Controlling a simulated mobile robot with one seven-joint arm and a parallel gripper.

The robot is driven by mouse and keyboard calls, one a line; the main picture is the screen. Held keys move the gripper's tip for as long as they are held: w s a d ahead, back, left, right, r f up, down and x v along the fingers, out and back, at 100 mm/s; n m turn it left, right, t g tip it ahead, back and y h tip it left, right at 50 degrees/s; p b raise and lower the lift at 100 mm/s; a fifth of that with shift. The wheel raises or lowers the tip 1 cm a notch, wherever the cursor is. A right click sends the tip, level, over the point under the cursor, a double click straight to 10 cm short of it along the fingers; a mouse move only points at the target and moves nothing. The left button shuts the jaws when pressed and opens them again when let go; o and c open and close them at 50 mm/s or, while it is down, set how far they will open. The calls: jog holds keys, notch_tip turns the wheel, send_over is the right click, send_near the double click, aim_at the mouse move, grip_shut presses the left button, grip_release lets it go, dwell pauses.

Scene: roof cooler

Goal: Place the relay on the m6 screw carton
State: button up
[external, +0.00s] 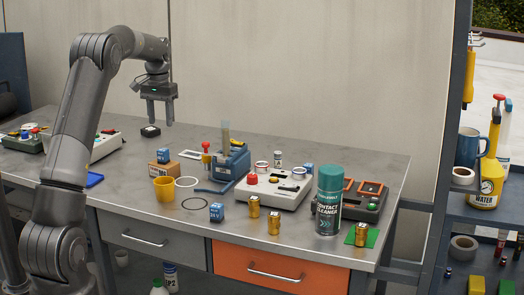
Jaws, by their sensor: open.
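A small brown carton (158,169), which looks like the m6 screw carton, stands on the workbench left of centre. A small blue block (163,155) with pale print, which looks like a relay, appears to rest on top of it. Similar blue blocks stand near the bench's front edge (217,212) and behind the grey control box (308,169). The print is too small to tell them apart. My gripper (160,121) points down, open and empty, in the air above the blue block on the carton, clear of it.
A yellow cup (164,188) and a white ring (187,182) are close to the carton. A blue vise (230,162) stands to the right. A teal spray can (328,200) and brass parts (254,206) are farther right. A small black item (150,131) lies behind.

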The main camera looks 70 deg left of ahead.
jog(key=shift+r, duration=0.2)
jog(key=w+d+r+m+t, duration=0.15)
jog(key=d+r, duration=0.25)
jog(key=d, duration=0.6)
jog(key=w+d+r+m+y, duration=0.1)
jog(key=w+d+r, duration=0.15)
jog(key=d, duration=0.75)
jog(key=w+d+r+m+t, duration=0.15)
jog(key=d+r, duration=0.35)
jog(key=d, duration=0.5)
jog(key=s+d+m, duration=0.1)
jog(key=s+d, duration=0.2)
jog(key=d, duration=0.4)
jog(key=s+d+m, duration=0.1)
jog(key=s+d, duration=0.2)
jog(key=d, duration=0.5)
jog(key=s+d+f+m+t, duration=0.1)
jog(key=s+d+f, duration=0.1)
jog(key=s+d, duration=0.3)
jog(key=s+d+f+m+t+h, duration=0.1)
jog(key=s+d+f+m, duration=0.1)
jog(key=s+d, duration=0.3)
jog(key=shift+s+d+f+t, duration=0.2)
jog(key=shift+d+f+t, duration=0.1)
jog(key=shift+d+f, duration=0.45)
